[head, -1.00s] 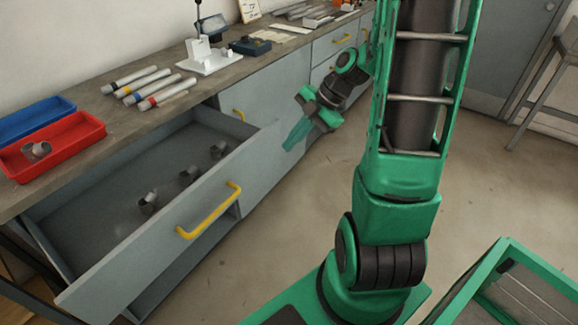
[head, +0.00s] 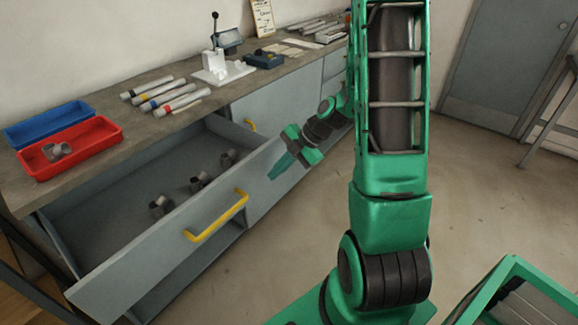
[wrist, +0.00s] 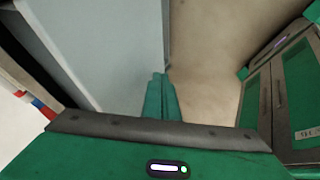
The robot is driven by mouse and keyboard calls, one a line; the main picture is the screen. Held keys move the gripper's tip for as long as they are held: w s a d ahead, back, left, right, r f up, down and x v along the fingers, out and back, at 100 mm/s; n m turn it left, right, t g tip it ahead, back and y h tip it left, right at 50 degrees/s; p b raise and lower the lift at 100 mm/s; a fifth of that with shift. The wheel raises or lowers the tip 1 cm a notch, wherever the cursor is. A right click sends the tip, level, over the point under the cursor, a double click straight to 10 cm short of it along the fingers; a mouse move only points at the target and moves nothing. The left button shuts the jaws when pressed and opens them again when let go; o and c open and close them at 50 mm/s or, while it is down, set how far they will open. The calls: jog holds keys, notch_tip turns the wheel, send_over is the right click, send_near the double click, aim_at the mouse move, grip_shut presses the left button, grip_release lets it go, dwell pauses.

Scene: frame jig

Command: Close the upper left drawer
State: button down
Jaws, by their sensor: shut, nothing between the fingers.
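The upper left drawer (head: 150,252) is grey with a yellow bar handle (head: 216,217), and it stands pulled far out of the workbench at the left of the head view. Several dark grey pipe fittings (head: 199,181) lie inside it. My gripper (head: 277,172) is shut and empty. In the head view it appears by the right end of the drawer front; I cannot tell whether it touches. In the wrist view my shut fingers (wrist: 162,98) point toward a grey panel at the left and the floor.
The worktop (head: 175,128) holds a red tray (head: 90,132), a blue tray (head: 50,122), several marked tubes (head: 165,95) and a white stand (head: 222,70). A green-framed cart (head: 490,290) is at the lower right. The floor (head: 320,200) before the bench is clear.

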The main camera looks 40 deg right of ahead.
jog(key=shift+w+a, duration=0.3)
jog(key=shift+w, duration=0.65)
